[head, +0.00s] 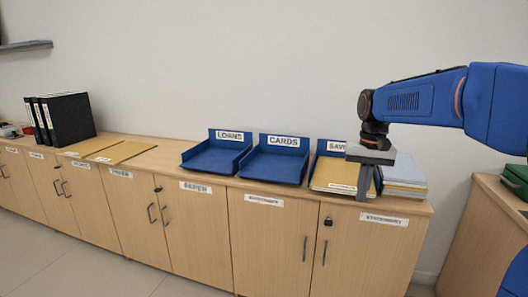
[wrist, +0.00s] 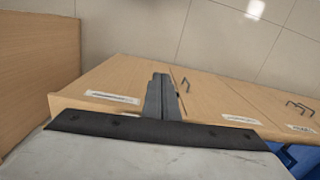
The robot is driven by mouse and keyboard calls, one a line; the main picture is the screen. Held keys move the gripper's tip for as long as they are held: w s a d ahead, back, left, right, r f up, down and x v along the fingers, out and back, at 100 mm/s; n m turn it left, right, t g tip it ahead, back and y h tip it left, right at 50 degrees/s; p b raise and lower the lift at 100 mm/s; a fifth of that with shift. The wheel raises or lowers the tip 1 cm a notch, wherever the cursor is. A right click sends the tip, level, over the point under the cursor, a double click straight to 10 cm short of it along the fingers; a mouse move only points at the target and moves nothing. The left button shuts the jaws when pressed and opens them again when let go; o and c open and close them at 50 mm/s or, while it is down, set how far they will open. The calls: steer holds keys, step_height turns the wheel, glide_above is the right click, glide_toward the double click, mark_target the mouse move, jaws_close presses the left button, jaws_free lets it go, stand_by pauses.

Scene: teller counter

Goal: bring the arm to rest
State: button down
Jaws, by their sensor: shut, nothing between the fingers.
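My gripper (head: 363,190) hangs pointing down at the right end of the counter, in front of the savings tray (head: 322,164). Its fingers are together with nothing between them. In the wrist view the closed fingers (wrist: 162,92) point past the counter's front edge toward the floor. My blue arm reaches in from the right of the head view. The gripper hides part of the savings tray and the yellow folder (head: 333,174) in it; I cannot tell the exact gap between them.
Blue trays marked loans (head: 215,158) and cards (head: 272,165) stand to the left. A stack of folders (head: 404,178) lies right of the gripper. Black binders (head: 68,117) and tan folders (head: 122,152) are farther left. A separate wooden cabinet (head: 482,240) stands at the right.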

steer(key=s+f+n+t, duration=0.1)
steer(key=s+f, duration=0.2)
steer(key=s, duration=0.6)
steer(key=s+f+t, duration=0.2)
steer(key=s+f, duration=0.2)
steer(key=s, duration=0.6)
steer(key=s+f+n+t, duration=0.1)
steer(key=s+f+t, duration=0.1)
steer(key=s, duration=0.8)
steer(key=shift+d+f+n, duration=0.15)
steer(key=shift+f+n, duration=0.15)
steer(key=shift+f, duration=0.45)
